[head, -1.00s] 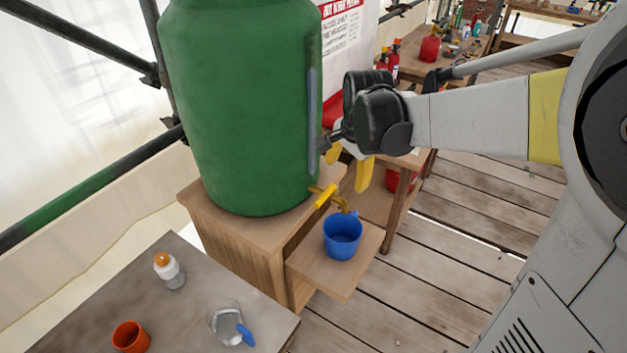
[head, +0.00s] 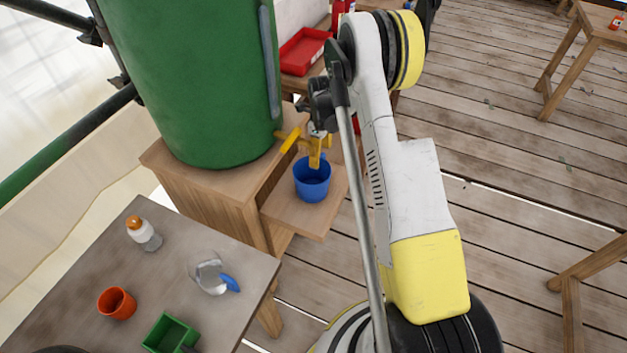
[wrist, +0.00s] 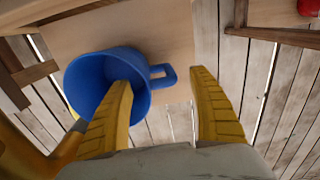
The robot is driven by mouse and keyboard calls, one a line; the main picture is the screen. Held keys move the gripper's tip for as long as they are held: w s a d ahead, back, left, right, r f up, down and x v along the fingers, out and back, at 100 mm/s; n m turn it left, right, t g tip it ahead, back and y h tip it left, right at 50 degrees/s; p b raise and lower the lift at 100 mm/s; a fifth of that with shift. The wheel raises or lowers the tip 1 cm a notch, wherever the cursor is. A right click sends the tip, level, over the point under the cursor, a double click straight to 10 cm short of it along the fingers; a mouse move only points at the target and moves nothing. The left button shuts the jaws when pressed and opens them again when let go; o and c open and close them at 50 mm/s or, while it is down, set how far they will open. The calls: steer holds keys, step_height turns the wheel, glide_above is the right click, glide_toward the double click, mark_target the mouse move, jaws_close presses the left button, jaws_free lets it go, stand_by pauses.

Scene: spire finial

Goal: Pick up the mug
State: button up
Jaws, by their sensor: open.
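A blue mug (head: 312,182) stands upright on a low wooden shelf in front of the big green barrel, below its yellow tap. In the wrist view the mug (wrist: 85,72) is at the left, its handle (wrist: 163,76) pointing right. My gripper (wrist: 163,78) is open and empty. Its left yellow finger overlaps the mug's mouth, and its right finger is beyond the handle, so the handle shows between them. I cannot tell whether a finger touches the mug. In the head view my gripper (head: 315,152) is right above the mug, partly hidden by my arm.
The green barrel (head: 190,75) stands on a wooden cabinet, its yellow tap (head: 290,140) close to my gripper. A grey table (head: 150,265) at lower left holds an orange cup (head: 117,303), a white bottle (head: 144,233), a clear vessel with a blue handle (head: 210,277) and a green box (head: 170,333).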

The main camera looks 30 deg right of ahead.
mark_target(321, 171)
step_height(321, 171, down, 3)
steer(key=shift+f+b, duration=0.1)
steer(key=shift+b, duration=0.3)
steer(key=f+b, duration=0.1)
steer(key=f, duration=0.1)
steer(key=f+b, duration=0.1)
steer(key=f, duration=0.2)
steer(key=shift+s+f, duration=0.2)
steer(key=shift+f, duration=0.1)
steer(key=shift+r, duration=0.1)
jaws_close()
